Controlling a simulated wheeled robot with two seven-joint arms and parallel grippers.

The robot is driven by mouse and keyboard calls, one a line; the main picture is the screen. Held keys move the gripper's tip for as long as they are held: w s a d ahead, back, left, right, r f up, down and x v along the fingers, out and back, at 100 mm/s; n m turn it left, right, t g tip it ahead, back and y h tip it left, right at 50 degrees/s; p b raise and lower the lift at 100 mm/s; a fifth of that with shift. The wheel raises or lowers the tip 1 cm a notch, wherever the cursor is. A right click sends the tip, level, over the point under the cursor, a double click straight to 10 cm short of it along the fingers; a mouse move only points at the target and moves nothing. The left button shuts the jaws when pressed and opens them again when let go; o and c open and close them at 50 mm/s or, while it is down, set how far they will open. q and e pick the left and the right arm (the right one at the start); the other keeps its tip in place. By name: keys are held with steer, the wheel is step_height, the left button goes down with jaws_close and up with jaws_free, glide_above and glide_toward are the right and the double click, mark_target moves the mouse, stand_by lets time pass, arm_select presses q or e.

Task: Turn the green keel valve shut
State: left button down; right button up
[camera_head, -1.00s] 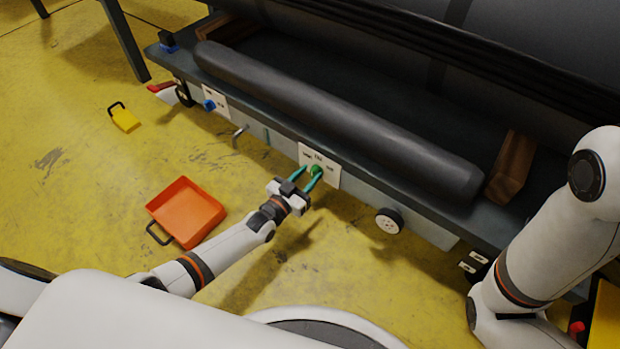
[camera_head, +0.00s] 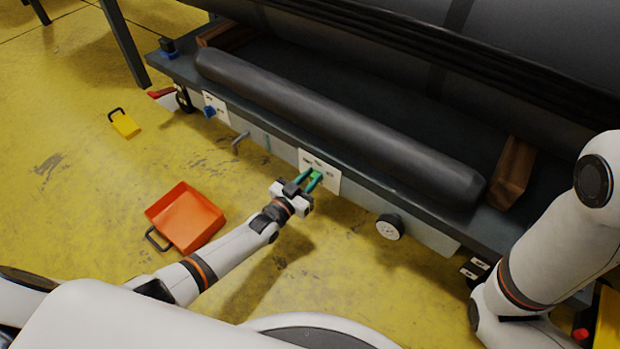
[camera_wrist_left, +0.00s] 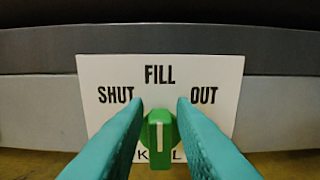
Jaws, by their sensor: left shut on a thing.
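The green keel valve (camera_head: 317,175) is a knob on a white label plate (camera_head: 332,182) on the side of the grey bench. In the left wrist view the knob (camera_wrist_left: 160,130) has a white line standing upright, in line with the word FILL. SHUT is printed to its left and OUT to its right; the lower word is partly hidden by the knob. My left gripper (camera_head: 314,180) has its teal fingers shut on the knob, one on each side. My right arm shows at the right, but its gripper is out of view.
A blue valve (camera_head: 209,111) and a metal lever (camera_head: 240,138) sit left along the bench side. A round gauge (camera_head: 390,227) is to the right. An orange tray (camera_head: 185,217) and a yellow object (camera_head: 125,124) lie on the yellow floor. A dark tube (camera_head: 330,120) lies on the bench.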

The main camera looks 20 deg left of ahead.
arm_select(q)
steer(key=shift+s+a+f+n, duration=0.1)
steer(key=shift+f+n, duration=0.2)
steer(key=shift+f, duration=0.1)
steer(key=shift+a+f+n+b, duration=0.15)
steer(key=shift+n+b, duration=0.05)
steer(key=shift+n, duration=1.35)
steer(key=shift+a+f+n+b, duration=0.15)
steer(key=shift+f+n+b, duration=0.1)
steer(key=shift+n, duration=1.35)
steer(key=shift+a+f+n+b, duration=0.1)
steer(key=shift+a+n+b, duration=0.1)
steer(key=shift+n, duration=1.35)
steer(key=shift+d, duration=0.1)
steer(key=c, duration=1.4)
jaws_free()
steer(key=shift+w+r, duration=0.1)
steer(key=shift+w, duration=0.1)
